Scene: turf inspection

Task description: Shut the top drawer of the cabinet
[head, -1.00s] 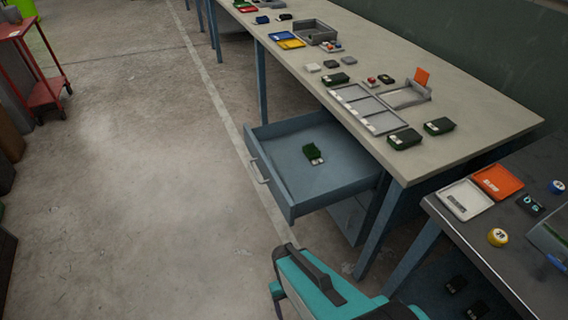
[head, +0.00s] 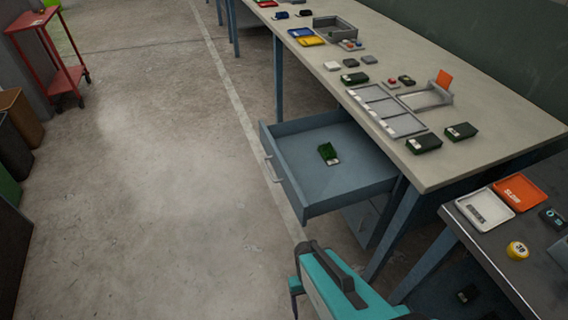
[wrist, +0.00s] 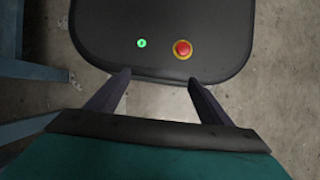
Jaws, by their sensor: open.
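The top drawer (head: 330,185) of the blue-grey cabinet under the long workbench is pulled well out over the floor. Its front carries a light handle (head: 272,168). A small dark green box (head: 328,153) lies inside the drawer. Part of the cabinet (head: 364,220) shows below the drawer. In the head view my teal gripper housing is at the bottom, below the drawer and apart from it; its fingers are not clear there. In the wrist view my gripper (wrist: 158,82) has its two dark fingers spread apart, with nothing between them, pointing towards my own dark base top.
The long workbench (head: 490,140) holds several trays and boxes. A darker table (head: 490,240) at the right carries a white tray (head: 484,209) and an orange tray (head: 517,193). A red trolley (head: 50,60) stands at the far left. The floor (head: 150,190) left of the drawer is clear.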

